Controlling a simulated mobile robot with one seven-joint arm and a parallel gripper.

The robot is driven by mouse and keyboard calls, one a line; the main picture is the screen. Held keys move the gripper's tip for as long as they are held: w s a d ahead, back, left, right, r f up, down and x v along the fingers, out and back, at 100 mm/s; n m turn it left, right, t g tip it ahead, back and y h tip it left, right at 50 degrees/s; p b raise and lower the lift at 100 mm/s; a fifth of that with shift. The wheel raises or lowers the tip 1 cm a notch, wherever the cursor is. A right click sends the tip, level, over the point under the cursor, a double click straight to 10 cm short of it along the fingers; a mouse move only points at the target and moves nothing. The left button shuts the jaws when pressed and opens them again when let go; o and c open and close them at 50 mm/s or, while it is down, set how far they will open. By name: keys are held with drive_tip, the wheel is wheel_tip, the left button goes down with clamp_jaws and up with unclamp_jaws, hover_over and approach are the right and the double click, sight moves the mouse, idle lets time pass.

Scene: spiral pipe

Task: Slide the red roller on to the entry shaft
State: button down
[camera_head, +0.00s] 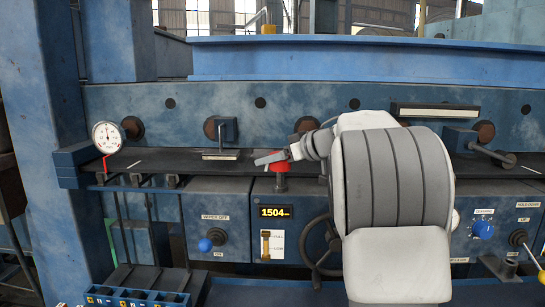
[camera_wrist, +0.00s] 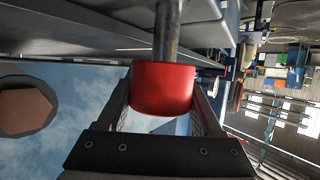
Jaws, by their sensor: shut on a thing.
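The red roller (camera_wrist: 163,90) sits between the two fingers of my gripper (camera_wrist: 165,100), which is shut on it in the wrist view. A grey metal shaft (camera_wrist: 167,35) runs from the roller's far end toward the top of that view, in line with it. I cannot tell whether the roller is around the shaft or only against its end. In the head view, the red roller (camera_head: 279,167) shows just below the fingers of my gripper (camera_head: 270,158), above the dark shelf's front edge. My white and grey arm hides the middle right of the machine.
The dark shelf (camera_head: 160,162) runs along the blue machine. A dial gauge (camera_head: 106,136) stands at left and a small block with a plate (camera_head: 222,130) left of my gripper. A handwheel (camera_head: 318,245) and a 1504 display (camera_head: 275,211) are below.

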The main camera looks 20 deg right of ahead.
drive_tip(key=shift+f, duration=1.35)
drive_tip(key=shift+c, duration=0.5)
unclamp_jaws()
drive_tip(key=shift+s, duration=0.1)
drive_tip(key=shift+o, duration=0.5)
drive_tip(key=shift+f, duration=0.1)
drive_tip(key=shift+d, duration=0.1)
drive_tip(key=b+v, duration=0.1)
drive_tip(key=v, duration=1.6)
drive_tip(key=shift+s+r, duration=0.15)
drive_tip(key=shift+r, duration=0.15)
